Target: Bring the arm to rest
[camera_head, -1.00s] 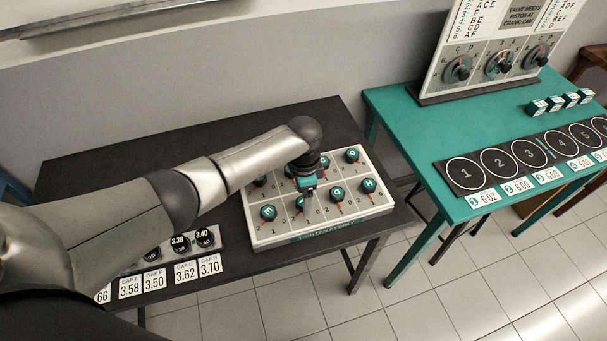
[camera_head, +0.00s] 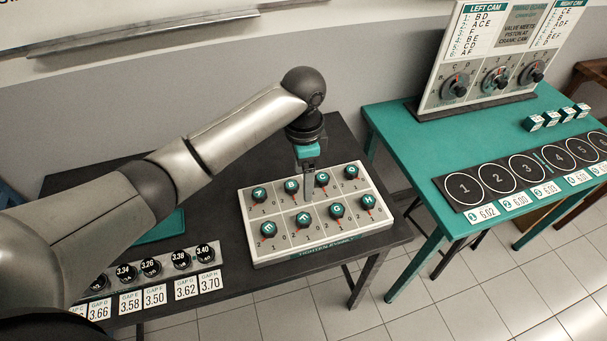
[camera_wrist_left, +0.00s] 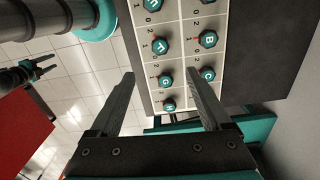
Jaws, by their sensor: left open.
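My left gripper (camera_head: 308,178) hangs pointing down above the knob board (camera_head: 330,246) in the head view, near the knobs B (camera_head: 291,186) and C (camera_head: 322,179). In the left wrist view its two fingers (camera_wrist_left: 162,95) are apart with nothing between them. The board is a pale panel with two rows of teal-topped black knobs, numbered marks and red pointers. The wrist view shows several knobs, among them G (camera_wrist_left: 165,80) and H (camera_wrist_left: 168,104). In the wrist view a dark gripper, which I take as my right gripper (camera_wrist_left: 42,66), shows at the left edge with its fingers apart.
The board lies on a dark table (camera_head: 225,250). Black gap discs (camera_head: 181,260) and white gap cards (camera_head: 186,288) lie along its front left. A teal table (camera_head: 400,140) at the right holds a numbered circle mat (camera_head: 446,190), small teal blocks (camera_head: 558,118) and an upright dial board (camera_head: 480,60).

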